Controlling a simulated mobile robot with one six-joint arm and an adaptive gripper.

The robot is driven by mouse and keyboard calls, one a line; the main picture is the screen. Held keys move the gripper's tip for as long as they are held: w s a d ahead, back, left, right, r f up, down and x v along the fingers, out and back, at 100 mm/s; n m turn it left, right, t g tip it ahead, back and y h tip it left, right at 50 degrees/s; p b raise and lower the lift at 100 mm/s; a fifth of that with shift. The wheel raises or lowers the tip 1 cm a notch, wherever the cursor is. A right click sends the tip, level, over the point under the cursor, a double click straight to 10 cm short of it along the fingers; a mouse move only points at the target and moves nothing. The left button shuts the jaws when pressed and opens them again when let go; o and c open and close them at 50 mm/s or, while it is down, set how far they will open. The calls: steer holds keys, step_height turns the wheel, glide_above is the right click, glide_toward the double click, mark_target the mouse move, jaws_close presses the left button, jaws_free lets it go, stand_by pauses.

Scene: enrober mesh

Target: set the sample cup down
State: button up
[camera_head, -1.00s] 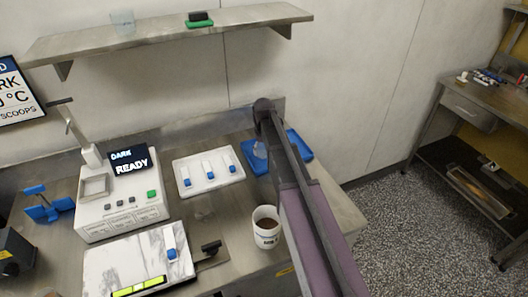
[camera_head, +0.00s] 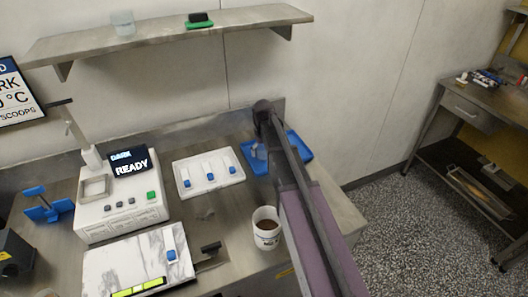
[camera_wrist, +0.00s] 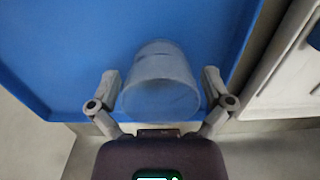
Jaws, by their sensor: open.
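The sample cup (camera_wrist: 160,88) is a clear, frosted cup in the middle of the wrist view, over the blue tray (camera_wrist: 60,50). It looks to be standing on the tray. My gripper (camera_wrist: 158,84) is open, with one finger on each side of the cup. A narrow gap seems to show at each side, though contact is hard to judge. In the head view the blue tray (camera_head: 304,147) lies at the back right of the bench, and my arm hides much of it, so the cup is hard to make out there.
A white tray with blue-capped scoops (camera_head: 208,174) lies left of the blue tray. A white tub of brown material (camera_head: 266,230) stands in front, close to my arm. A white instrument (camera_head: 122,205) reads READY. A shelf (camera_head: 170,38) hangs above.

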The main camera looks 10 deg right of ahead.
step_height(320, 180, up, 12)
steer(key=p, duration=1.2)
steer(key=shift+r, duration=0.15)
stand_by(0.5)
steer(key=s+m, duration=0.2)
steer(key=s, duration=2)
